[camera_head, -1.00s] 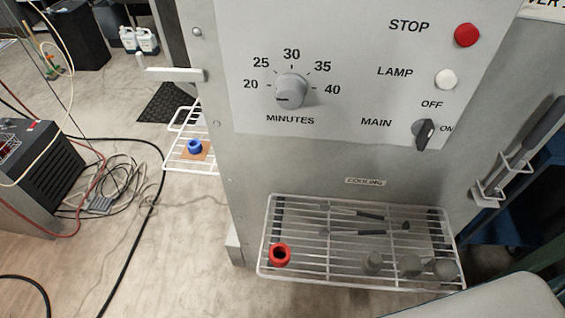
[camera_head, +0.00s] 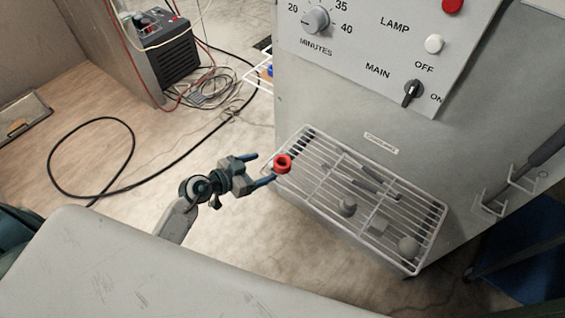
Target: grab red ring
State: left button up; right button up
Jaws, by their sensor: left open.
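The red ring (camera_head: 283,163) sits at the left end of the white wire cooling rack (camera_head: 322,203) on the front of the grey booth. Its dark centre hole faces up toward the camera. My left gripper (camera_head: 266,167) is open, with its two blue fingers pointing right at the ring. The fingertips are just left of the ring, one farther back and one nearer the front. The nearer fingertip looks very close to the ring; I cannot tell whether it touches. Nothing is between the fingers. My right gripper is not in view.
Several grey pieces (camera_head: 409,247) and dark-handled tools (camera_head: 372,186) lie on the rack's middle and right. A blue ring (camera_head: 269,71) shows partly on a side rack behind the booth's edge. Black cable (camera_head: 127,190) loops over the floor at left. A holder (camera_head: 494,199) carries a dark handle.

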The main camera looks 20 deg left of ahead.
aim_at(287, 160)
pick_arm(q)
jog(key=x, duration=1.1)
jog(key=shift+s+f+b, duration=0.2)
jog(key=shift+f+b, duration=0.1)
jog(key=shift+c, duration=0.2)
jog(key=c, duration=1.1)
